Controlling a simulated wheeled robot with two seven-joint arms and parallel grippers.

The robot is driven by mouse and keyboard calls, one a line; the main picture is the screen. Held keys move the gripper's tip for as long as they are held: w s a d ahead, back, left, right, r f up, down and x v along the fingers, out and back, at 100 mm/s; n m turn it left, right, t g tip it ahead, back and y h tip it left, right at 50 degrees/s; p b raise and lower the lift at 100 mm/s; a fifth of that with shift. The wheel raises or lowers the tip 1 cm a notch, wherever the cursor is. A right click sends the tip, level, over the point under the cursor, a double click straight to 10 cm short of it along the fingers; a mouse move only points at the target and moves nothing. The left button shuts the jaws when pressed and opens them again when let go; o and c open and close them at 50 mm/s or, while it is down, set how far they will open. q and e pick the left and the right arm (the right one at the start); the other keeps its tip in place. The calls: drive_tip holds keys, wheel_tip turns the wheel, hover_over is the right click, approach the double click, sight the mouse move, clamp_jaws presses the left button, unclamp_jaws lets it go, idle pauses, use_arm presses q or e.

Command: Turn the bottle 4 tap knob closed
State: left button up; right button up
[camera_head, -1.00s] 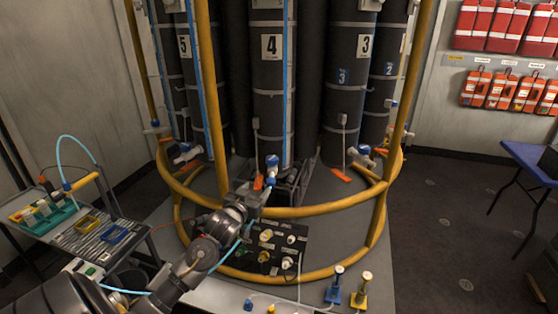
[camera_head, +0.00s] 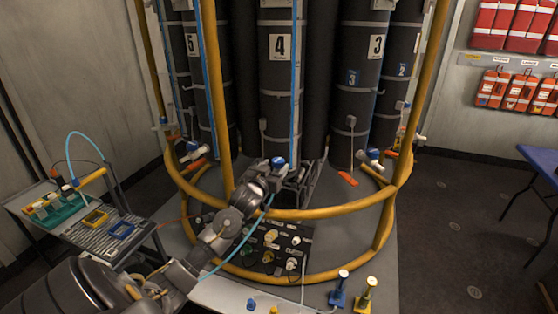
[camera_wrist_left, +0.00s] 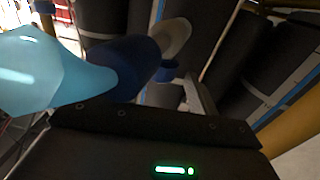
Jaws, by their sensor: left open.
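Bottle 4 (camera_head: 279,80) stands upright at the centre of the rack, marked with a "4" label. The blue part of its tap (camera_head: 278,162) shows low on its front, just above my left gripper (camera_head: 270,175). My left gripper is open and close in front of the tap, hiding its lower part; I cannot tell whether they touch. In the left wrist view a dark blue tap part (camera_wrist_left: 122,68) lies just beyond the black gripper body, with a pale blue shape at its left. How far the knob is turned is unclear. My right gripper is not in view.
Yellow rails (camera_head: 318,211) ring the bottles, close to my left arm. A black panel with several knobs (camera_head: 268,245) sits below. A cart with trays (camera_head: 85,232) stands left. Blue and yellow posts (camera_head: 338,290) stand front right. The floor at right is clear up to a blue table (camera_head: 542,158).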

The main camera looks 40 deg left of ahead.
sight(275, 165)
use_arm(q)
drive_tip(key=x, duration=0.3)
drive_tip(key=shift+r, duration=0.15)
drive_tip(key=shift+w+a+p, duration=0.1)
drive_tip(key=shift+w+p, duration=0.2)
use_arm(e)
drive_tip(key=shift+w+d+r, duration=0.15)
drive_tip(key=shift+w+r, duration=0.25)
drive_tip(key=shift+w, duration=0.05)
use_arm(q)
drive_tip(key=shift+c, duration=0.3)
drive_tip(key=c, duration=0.9)
